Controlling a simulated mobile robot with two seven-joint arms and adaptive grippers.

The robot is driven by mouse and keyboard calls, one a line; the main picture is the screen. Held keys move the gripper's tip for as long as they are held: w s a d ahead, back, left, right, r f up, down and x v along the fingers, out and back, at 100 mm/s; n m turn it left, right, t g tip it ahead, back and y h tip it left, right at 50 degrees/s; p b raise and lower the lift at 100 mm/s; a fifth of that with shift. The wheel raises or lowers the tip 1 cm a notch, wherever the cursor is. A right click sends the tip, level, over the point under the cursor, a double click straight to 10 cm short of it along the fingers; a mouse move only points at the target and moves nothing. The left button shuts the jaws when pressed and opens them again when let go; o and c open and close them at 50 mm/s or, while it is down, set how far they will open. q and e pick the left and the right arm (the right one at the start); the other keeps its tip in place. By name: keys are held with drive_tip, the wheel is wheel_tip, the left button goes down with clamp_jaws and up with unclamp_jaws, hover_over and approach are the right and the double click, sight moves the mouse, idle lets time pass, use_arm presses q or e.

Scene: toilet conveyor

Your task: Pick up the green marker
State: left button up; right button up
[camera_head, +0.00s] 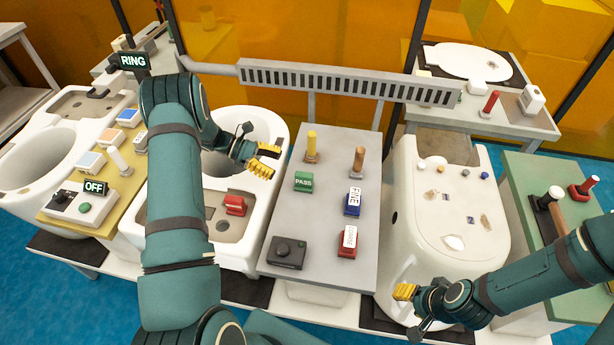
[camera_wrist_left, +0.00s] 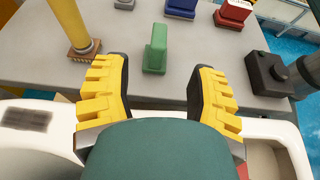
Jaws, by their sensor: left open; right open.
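The green marker, a small upright block labelled PASS (camera_head: 303,182), stands on the grey table (camera_head: 330,225). In the left wrist view the green marker (camera_wrist_left: 155,48) stands just beyond and between my open fingers, apart from them. My left gripper (camera_head: 265,160) is open and empty, over the white toilet body to the left of the table. It also shows in the left wrist view (camera_wrist_left: 157,78). My right gripper (camera_head: 408,305) is near the front of the right toilet body, with no object seen in it; its fingers are small and partly hidden.
A yellow post (camera_head: 311,145) and a brown post (camera_head: 358,160) stand behind the marker. A blue marker (camera_head: 353,202), a red marker (camera_head: 348,242) and a black knob box (camera_head: 287,252) share the table. Another red block (camera_head: 235,204) sits on the white toilet body (camera_head: 262,215).

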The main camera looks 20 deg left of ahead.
sight(297, 174)
use_arm(q)
drive_tip(key=x, duration=0.6)
drive_tip(key=shift+d+f, duration=0.2)
drive_tip(key=shift+d, duration=0.15)
drive_tip(key=p+x, duration=0.1)
drive_tip(key=x, duration=0.3)
drive_tip(key=shift+w+d+f, duration=0.1)
drive_tip(key=shift+w+d, duration=0.15)
drive_tip(key=shift+d, duration=0.1)
clamp_jaws()
